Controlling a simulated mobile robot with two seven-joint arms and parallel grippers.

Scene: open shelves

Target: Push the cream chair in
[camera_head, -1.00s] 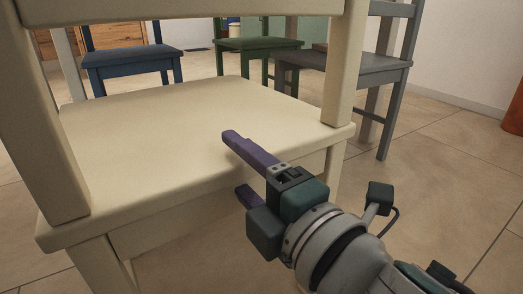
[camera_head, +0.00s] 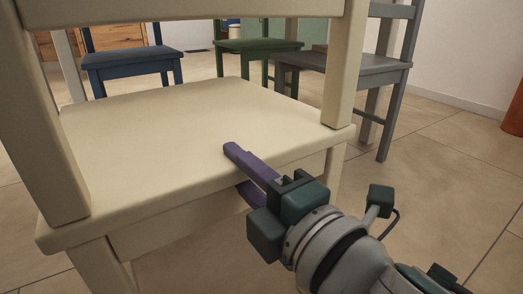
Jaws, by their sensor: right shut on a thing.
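The cream chair (camera_head: 160,125) fills the left and middle of the view, upright, with its back nearest me and its seat beyond. My right gripper (camera_head: 238,168) comes in from the lower right. It is shut on the rear edge of the seat, with one purple finger above the edge and the other below it, partly hidden by the seat. My left gripper is not in view.
A grey chair (camera_head: 365,68) stands beyond the cream chair to the right. A green chair (camera_head: 258,45) and a blue chair (camera_head: 132,57) stand farther back. An orange object (camera_head: 515,112) is at the right edge. Tiled floor (camera_head: 440,185) is clear on the right.

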